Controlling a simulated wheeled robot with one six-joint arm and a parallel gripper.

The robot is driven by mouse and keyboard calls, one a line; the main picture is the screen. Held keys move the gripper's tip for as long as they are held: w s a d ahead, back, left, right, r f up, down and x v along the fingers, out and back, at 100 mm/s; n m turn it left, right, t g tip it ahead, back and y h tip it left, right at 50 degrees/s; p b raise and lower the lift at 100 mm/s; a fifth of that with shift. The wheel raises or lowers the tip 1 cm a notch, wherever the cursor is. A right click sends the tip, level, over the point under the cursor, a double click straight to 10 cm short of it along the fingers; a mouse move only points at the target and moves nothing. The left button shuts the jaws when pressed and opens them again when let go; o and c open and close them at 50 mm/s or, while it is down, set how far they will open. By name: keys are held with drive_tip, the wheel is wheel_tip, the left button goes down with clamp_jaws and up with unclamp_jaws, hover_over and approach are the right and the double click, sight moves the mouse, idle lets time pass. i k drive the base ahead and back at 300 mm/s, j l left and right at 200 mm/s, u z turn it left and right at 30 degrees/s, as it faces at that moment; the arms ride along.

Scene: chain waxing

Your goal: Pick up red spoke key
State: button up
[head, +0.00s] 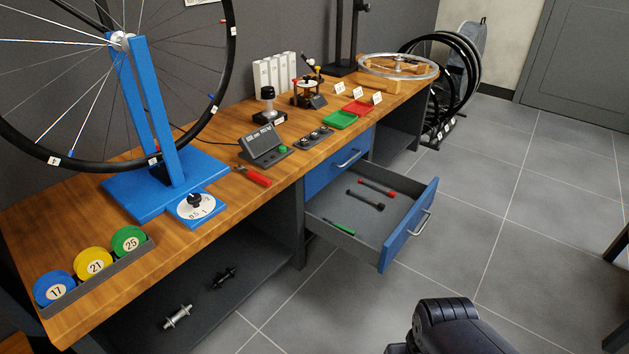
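A small tool with a red part and a dark shaft (377,188), which looks like the red spoke key, lies in the open drawer (345,245) under the workbench, toward its back. A black tool (365,200) lies just in front of it, apart from it. A green tool (339,226) lies nearer the drawer's left wall. A black part of my arm (448,326) shows at the bottom edge, right of and in front of the drawer. My gripper's fingers are not in view.
The wooden bench (205,240) carries a blue wheel stand (165,185), a red-handled tool (254,176), a grey device (262,146), and green (340,121) and red (357,107) trays. The drawer front (410,225) with its handle juts out over the floor.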

sight(257, 176)
drive_tip(key=i+j+u, duration=0.6)
drive_tip(key=i, duration=0.2)
